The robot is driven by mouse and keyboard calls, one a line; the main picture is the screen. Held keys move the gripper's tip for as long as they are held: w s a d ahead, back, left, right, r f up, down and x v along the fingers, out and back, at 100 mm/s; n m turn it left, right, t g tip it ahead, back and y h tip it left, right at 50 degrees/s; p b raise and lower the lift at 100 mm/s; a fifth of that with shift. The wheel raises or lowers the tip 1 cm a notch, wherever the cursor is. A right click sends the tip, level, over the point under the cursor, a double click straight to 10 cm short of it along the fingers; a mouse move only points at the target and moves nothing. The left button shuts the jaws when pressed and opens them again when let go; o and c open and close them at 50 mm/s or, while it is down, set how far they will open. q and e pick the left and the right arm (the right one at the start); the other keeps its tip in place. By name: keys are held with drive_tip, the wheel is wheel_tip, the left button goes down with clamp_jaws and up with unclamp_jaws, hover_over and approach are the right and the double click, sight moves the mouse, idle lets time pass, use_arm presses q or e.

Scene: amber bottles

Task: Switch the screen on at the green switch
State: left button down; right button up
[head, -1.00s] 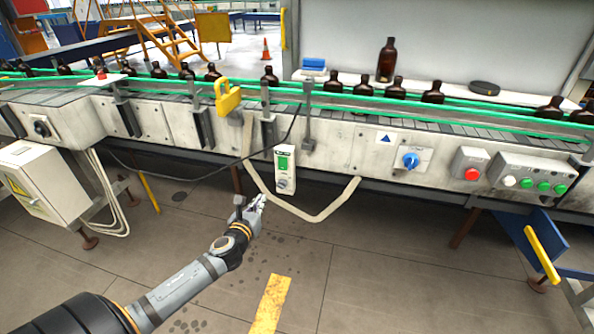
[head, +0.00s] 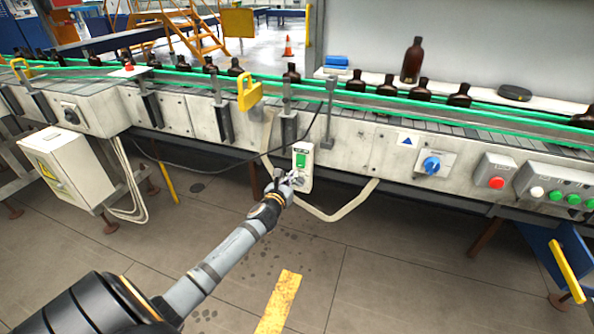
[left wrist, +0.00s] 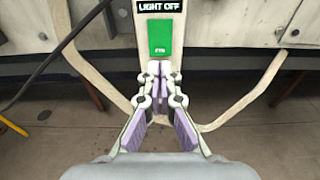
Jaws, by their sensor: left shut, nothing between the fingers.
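The green switch (head: 300,160) is on a narrow white box (head: 305,183) on the front of the conveyor, in the middle of the head view. In the left wrist view the green switch (left wrist: 166,37) is a green rectangle with small lettering at its lower edge. Above it a dark screen (left wrist: 160,7) reads "LIGHT OFF". My left gripper (head: 292,181) is shut and empty, just below the switch. In the left wrist view its fingertips (left wrist: 160,68) lie just under the green; I cannot tell whether they touch the box. The fingers hide the box's lower part. My right gripper is not in view.
A pale hose (head: 340,212) loops below the box, and a black cable (head: 225,166) runs to its left. To the right are a blue knob (head: 431,165) and a red button (head: 496,183). Brown bottles (head: 420,88) stand along the conveyor.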

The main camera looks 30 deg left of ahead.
sight(300, 166)
use_arm(q)
drive_tip(key=x, duration=0.5)
